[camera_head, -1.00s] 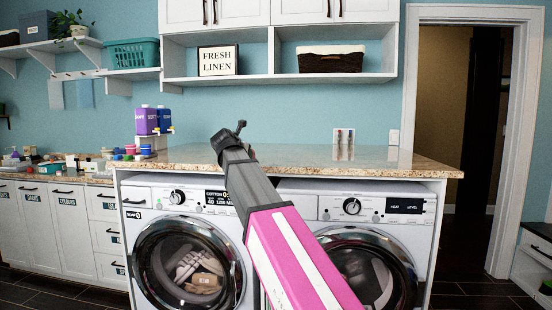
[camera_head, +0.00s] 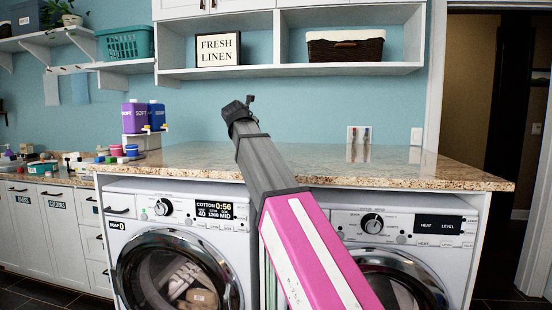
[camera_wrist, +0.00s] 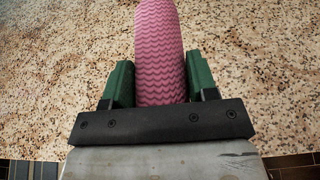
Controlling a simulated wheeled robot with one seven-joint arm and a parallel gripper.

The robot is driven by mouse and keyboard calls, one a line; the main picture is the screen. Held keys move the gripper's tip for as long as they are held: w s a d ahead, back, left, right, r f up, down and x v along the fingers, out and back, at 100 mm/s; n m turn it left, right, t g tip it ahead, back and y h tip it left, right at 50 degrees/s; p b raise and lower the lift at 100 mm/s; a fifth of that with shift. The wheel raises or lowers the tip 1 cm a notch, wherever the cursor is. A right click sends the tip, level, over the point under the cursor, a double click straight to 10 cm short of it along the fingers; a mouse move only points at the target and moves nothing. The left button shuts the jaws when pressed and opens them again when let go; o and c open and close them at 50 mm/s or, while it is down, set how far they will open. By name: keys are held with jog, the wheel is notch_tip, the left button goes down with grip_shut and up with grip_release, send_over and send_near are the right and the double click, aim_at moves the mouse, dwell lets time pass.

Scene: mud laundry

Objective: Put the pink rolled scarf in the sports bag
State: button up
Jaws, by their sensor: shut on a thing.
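The pink rolled scarf (camera_wrist: 160,50) has a zigzag knit and shows in the wrist view. It lies between the two green fingers of my gripper (camera_wrist: 160,85), which are shut on it. The speckled granite counter (camera_wrist: 60,60) shows below the scarf; I cannot tell whether the scarf touches it. In the head view my pink and grey arm reaches up toward the counter (camera_head: 420,172). The scarf and my fingers are hidden from the head view. No sports bag shows in either view.
Two front-loading machines (camera_head: 178,275) stand under the counter. Purple and blue detergent bottles (camera_head: 136,115) stand at its left. A lower counter (camera_head: 75,178) at far left holds several small items. A doorway (camera_head: 487,120) opens on the right. The granite counter is mostly clear.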

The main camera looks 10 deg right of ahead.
jog(key=w+d+f, duration=0.2)
jog(key=w, duration=0.1)
jog(key=w+d+f, duration=0.2)
jog(key=w, duration=0.1)
jog(key=w+d+f, duration=0.2)
jog(key=w, duration=0.1)
jog(key=shift+d+f, duration=0.15)
jog(key=shift+f, duration=2.15)
jog(key=shift+f, duration=0.1)
jog(key=o, duration=1)
jog(key=shift+c, duration=0.2)
